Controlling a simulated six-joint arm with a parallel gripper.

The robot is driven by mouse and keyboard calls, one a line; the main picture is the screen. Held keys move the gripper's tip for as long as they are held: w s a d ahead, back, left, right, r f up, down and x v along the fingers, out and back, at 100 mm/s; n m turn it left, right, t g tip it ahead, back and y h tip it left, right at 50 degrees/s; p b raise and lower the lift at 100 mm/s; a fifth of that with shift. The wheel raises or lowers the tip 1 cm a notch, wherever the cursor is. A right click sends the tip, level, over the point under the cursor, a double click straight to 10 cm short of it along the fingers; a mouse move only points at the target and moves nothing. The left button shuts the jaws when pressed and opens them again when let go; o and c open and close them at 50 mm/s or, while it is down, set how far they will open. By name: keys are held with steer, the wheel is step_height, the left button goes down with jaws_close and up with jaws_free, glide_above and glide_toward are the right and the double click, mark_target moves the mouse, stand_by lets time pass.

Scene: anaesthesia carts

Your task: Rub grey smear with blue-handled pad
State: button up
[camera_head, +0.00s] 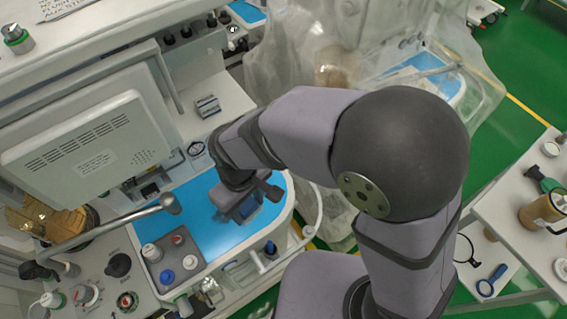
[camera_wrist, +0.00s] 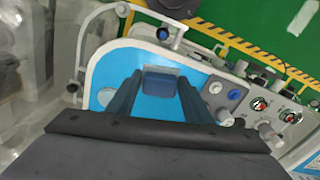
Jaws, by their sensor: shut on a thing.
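My gripper (camera_head: 248,200) is over the blue worktop of the cart, pointing down. In the wrist view my gripper (camera_wrist: 160,82) has its two dark fingers on either side of a blue block with a greyish upper edge, the blue-handled pad (camera_wrist: 161,86). The pad also shows under the gripper in the head view (camera_head: 238,211). The pad is on or just above the blue worktop (camera_head: 197,203); I cannot tell whether it touches.
A grey block with knobs (camera_head: 172,258) stands close at the worktop's front left. A jointed metal rod (camera_head: 120,222) and a monitor (camera_head: 95,150) are at the left. A clear plastic cover (camera_head: 315,60) hangs behind. A side cart (camera_head: 525,210) with several items is at the right.

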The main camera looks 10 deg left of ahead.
steer(key=s+a+f+n, duration=0.3)
steer(key=s+a+f, duration=0.15)
steer(key=f, duration=0.25)
steer(key=w+a+n, duration=0.3)
steer(key=w+a, duration=0.2)
steer(key=a, duration=0.4)
steer(key=shift+f+n, duration=0.3)
steer(key=shift+f, duration=0.1)
